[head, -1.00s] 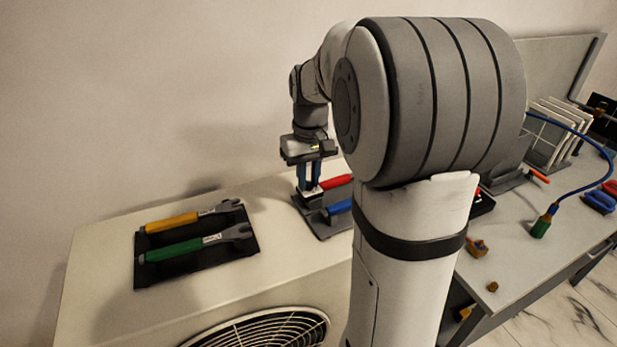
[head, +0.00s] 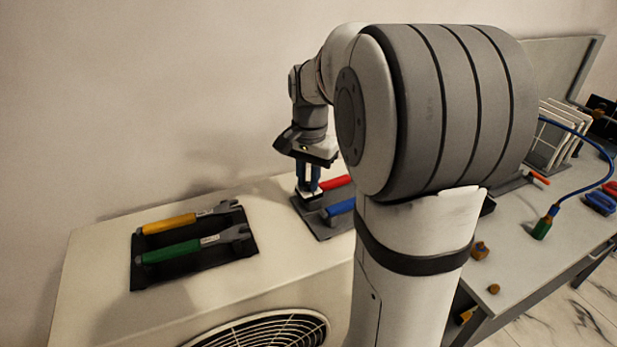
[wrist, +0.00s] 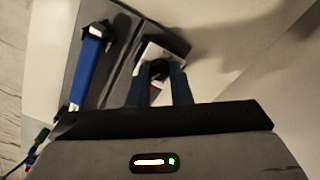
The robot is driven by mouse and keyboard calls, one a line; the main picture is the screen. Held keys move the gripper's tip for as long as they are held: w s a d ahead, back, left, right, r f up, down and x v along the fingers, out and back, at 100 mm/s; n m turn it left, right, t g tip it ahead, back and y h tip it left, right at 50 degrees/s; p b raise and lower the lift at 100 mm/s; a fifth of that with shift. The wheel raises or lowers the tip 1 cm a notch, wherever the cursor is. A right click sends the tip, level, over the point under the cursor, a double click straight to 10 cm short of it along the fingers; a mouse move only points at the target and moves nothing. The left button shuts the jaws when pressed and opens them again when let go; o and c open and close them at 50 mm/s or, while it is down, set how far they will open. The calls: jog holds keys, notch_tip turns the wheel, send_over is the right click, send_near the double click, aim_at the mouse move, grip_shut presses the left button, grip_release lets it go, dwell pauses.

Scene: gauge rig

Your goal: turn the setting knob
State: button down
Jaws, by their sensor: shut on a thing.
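My gripper (head: 308,190) points down at the left end of the grey holder (head: 331,228) on the white cabinet. A bit of red shows between the fingers. A red handle (head: 336,182) lies just right of the fingers in the head view.
A blue-handled tool (wrist: 88,65) lies beside the gripper on the same holder. A dark tray (head: 194,262) with yellow and green-handled tools is on the left. A grey bench (head: 520,275) with a blue cable and loose parts stands at right. The wall is close behind.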

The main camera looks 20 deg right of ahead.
aim_at(309, 184)
jog(key=shift+m, duration=1.1)
jog(key=c, duration=1.3)
grip_release()
jog(key=shift+r, duration=0.1)
notch_tip(309, 184, up, 8)
jog(key=shift+s+f+b, duration=0.1)
jog(key=shift+f+b, duration=0.1)
jog(key=shift+b, duration=0.2)
